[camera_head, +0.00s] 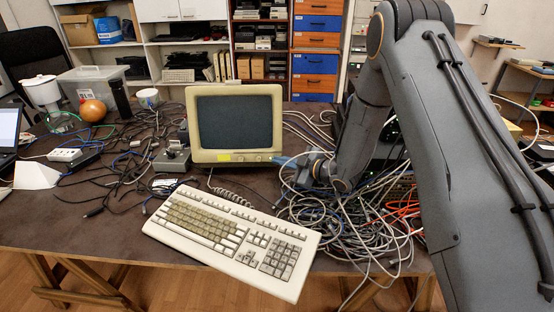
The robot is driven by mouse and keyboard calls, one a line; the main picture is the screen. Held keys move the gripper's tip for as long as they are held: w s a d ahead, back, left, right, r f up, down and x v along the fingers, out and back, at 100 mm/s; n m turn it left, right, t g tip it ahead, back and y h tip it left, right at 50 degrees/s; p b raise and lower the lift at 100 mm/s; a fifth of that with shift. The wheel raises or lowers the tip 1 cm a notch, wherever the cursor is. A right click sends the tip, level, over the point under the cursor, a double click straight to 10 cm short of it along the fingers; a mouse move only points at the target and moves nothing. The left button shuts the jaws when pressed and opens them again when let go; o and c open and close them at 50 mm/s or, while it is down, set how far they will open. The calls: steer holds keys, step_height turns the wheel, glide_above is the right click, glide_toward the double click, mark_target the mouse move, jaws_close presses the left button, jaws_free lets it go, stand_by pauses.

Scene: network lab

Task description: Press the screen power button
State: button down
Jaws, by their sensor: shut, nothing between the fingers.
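The screen (236,122) is an old beige monitor with a dark display, standing on the table behind the keyboard. Its lower bezel carries a yellow label and small round controls (262,157) at the right. Which of these is the power button is too small to tell. My gripper (280,160) is shut and empty, its blue-grey tip at the lower right corner of the screen, beside the controls. Whether it touches the bezel I cannot tell. My arm reaches in from the right.
A beige keyboard (232,236) lies in front of the screen. A heap of tangled cables (345,225) covers the table under and around my arm. More black cables (122,170), a grey box (172,160) and an orange ball (93,110) are at the left.

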steer(key=shift+s+r+p, duration=0.15)
steer(key=shift+s+p, duration=0.15)
steer(key=shift+s, duration=0.25)
steer(key=s+p, duration=0.1)
steer(key=s, duration=0.1)
steer(key=s+r+p, duration=0.1)
steer(key=s+p, duration=0.1)
steer(key=s, duration=0.1)
steer(key=shift+s+d+r, duration=0.1)
steer(key=shift+s+r, duration=0.25)
steer(key=shift+r, duration=0.05)
